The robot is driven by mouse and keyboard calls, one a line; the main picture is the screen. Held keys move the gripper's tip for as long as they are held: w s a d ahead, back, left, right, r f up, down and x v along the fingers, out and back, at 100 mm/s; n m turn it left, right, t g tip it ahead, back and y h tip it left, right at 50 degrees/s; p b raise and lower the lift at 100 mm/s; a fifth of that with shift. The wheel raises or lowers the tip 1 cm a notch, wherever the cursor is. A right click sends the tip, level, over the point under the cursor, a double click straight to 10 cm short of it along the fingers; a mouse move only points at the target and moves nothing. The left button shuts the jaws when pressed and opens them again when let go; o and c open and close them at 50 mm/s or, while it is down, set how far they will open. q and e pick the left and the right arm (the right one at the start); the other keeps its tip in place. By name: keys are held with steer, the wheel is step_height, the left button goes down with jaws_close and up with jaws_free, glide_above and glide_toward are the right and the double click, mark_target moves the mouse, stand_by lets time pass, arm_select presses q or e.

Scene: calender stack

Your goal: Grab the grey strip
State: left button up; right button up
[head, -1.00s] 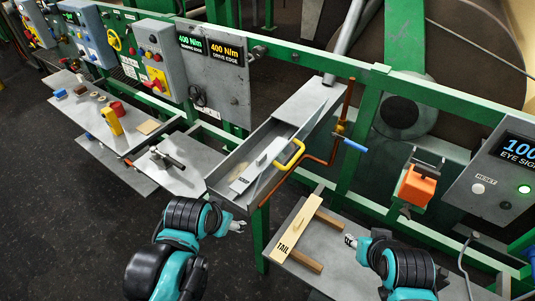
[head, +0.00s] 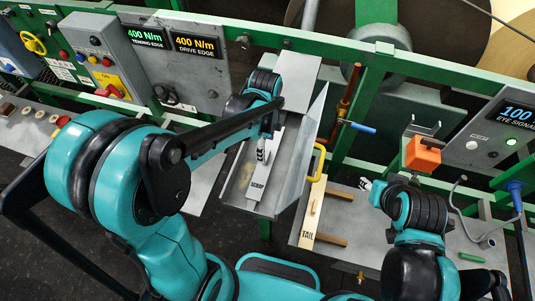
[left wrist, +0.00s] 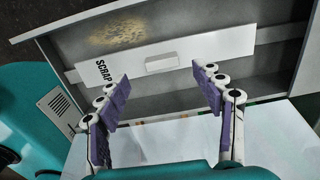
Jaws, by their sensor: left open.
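The grey strip (head: 256,197), pale and marked SCRAP, lies in a grey metal trough (head: 237,200). In the left wrist view the strip (left wrist: 135,60) has a small raised block (left wrist: 162,63) near its middle. My left gripper (head: 262,150) is over the trough, at the strip's far part in the head view. In the left wrist view its two purple-padded fingers (left wrist: 160,88) are spread, with nothing between them; I cannot tell its exact height above the strip. My right gripper (head: 366,185) is small at the right, apart from the strip; its jaw opening is unclear.
A wooden piece marked TAIL (head: 311,220) lies on a grey table (head: 340,205) right of the trough. A yellow handle (head: 319,162) stands at the trough's right side. Green rails (head: 350,70) and control boxes run behind. An orange block (head: 424,152) hangs at the right.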

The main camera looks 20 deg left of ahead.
mark_target(267, 155)
arm_select(q)
steer(key=f, duration=0.3)
steer(key=f+b, duration=0.1)
steer(key=f, duration=0.2)
steer(key=shift+w+d, duration=0.1)
steer(key=shift+w, duration=0.1)
steer(key=c, duration=1.2)
